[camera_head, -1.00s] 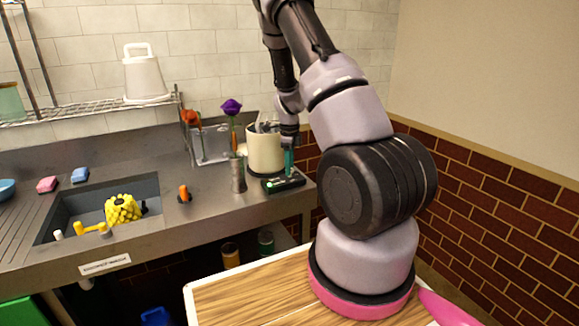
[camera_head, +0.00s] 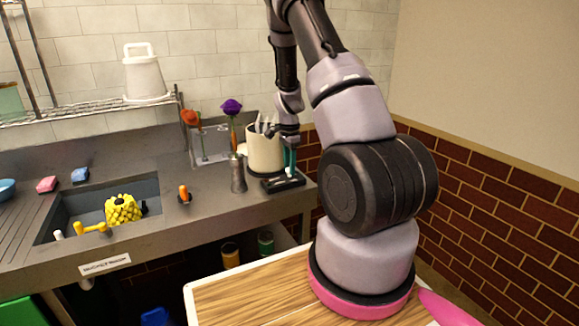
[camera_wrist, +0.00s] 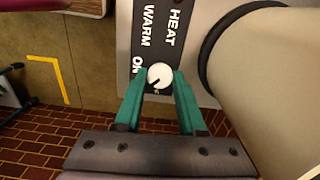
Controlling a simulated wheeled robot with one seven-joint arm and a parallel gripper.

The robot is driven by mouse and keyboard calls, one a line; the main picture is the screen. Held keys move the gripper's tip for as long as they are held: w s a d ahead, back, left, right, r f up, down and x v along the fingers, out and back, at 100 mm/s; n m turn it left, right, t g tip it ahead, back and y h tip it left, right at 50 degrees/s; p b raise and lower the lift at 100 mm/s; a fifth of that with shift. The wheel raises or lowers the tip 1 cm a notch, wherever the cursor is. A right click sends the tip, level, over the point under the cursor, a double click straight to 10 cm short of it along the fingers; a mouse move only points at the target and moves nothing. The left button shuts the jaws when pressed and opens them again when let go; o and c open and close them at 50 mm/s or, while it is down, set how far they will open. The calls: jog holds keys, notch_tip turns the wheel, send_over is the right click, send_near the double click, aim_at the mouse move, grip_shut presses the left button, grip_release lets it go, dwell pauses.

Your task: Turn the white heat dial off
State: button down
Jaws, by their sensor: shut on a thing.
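The white heat dial (camera_wrist: 159,75) sits on a black panel (camera_wrist: 152,30) marked HEAT, WARM and ON in the wrist view. Its dark pointer mark faces the lower left of that picture, near the ON lettering. My gripper (camera_wrist: 160,80) has a green finger on each side of the dial and is shut on it. In the head view the black panel (camera_head: 270,186) lies at the counter's right end, with my gripper (camera_head: 290,168) pointing down onto it. The dial is small and mostly hidden there.
A cream pot (camera_head: 264,150) stands just behind the panel; a metal cylinder (camera_head: 238,175) stands to its left. Red (camera_head: 191,117) and purple (camera_head: 231,106) flowers stand farther back. The sink (camera_head: 75,212) is at left. The counter ends just right of the panel.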

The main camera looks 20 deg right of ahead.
jog(key=n, duration=0.4)
jog(key=shift+n, duration=2.3)
jog(key=c, duration=0.5)
grip_release()
jog(key=shift+r, duration=0.15)
notch_tip(320, 180, up, 11)
jog(key=shift+f, duration=0.2)
jog(key=shift+r, duration=0.1)
